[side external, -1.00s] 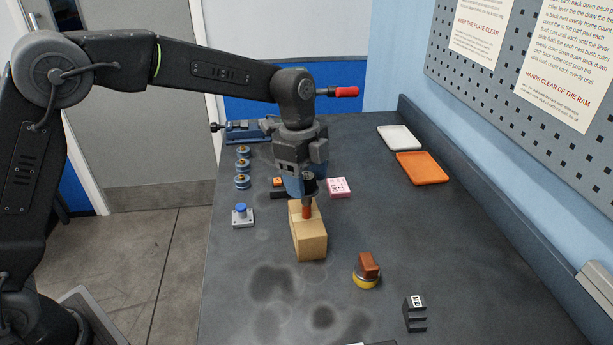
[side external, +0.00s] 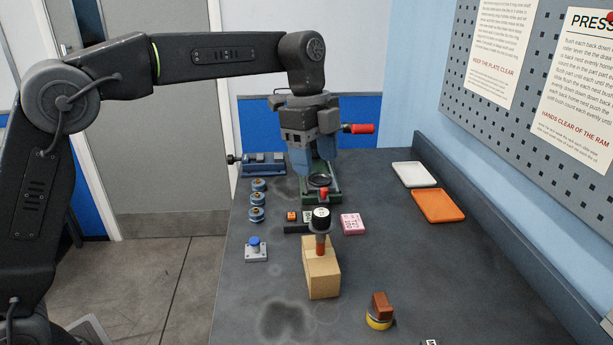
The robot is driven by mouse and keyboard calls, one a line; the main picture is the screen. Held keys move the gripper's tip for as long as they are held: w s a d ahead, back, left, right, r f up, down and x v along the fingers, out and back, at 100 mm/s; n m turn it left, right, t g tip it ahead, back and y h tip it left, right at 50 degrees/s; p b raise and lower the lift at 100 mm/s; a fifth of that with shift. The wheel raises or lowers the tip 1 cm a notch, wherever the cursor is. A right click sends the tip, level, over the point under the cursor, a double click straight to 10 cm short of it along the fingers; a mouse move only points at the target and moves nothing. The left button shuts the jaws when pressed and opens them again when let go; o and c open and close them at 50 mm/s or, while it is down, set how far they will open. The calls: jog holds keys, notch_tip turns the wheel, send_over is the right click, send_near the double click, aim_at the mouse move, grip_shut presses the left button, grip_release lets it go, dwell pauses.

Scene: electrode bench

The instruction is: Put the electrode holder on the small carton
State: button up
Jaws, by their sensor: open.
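The small carton (side external: 322,279) is a tan box on the dark bench, near the middle of the side view. The electrode holder (side external: 320,220), with a black cap bearing white marks and a copper-red lower part, stands upright on the carton's top and appears to rest on it. My gripper (side external: 313,168) is open and empty, with blue fingers pointing down. It hangs above and apart from the holder, in front of the green press.
The green press (side external: 333,190) has a red-handled lever (side external: 358,129). A pink box (side external: 352,224) and a small orange block (side external: 291,216) lie behind the carton. A blue-button box (side external: 256,250) sits left; a brown block on a yellow base (side external: 380,311) sits front right. Trays (side external: 438,206) lie at the back right.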

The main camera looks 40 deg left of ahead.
jog(key=s+a+r+n+t, duration=0.1)
jog(key=s+a+r+n, duration=0.1)
jog(key=s+a+n, duration=0.3)
jog(key=s+a+r+n+t, duration=0.1)
jog(key=s+n+t, duration=0.15)
jog(key=s, duration=0.45)
jog(key=s+a+f+n+t+y, duration=0.1)
jog(key=s+f+n, duration=0.3)
jog(key=s, duration=0.3)
jog(key=s+a+f+n+t, duration=0.1)
jog(key=s+a+f+n, duration=0.1)
jog(key=s+n, duration=0.4)
jog(key=shift+s+a+f+y, duration=0.3)
jog(key=shift+s+f+y, duration=0.1)
jog(key=shift+s+f, duration=0.55)
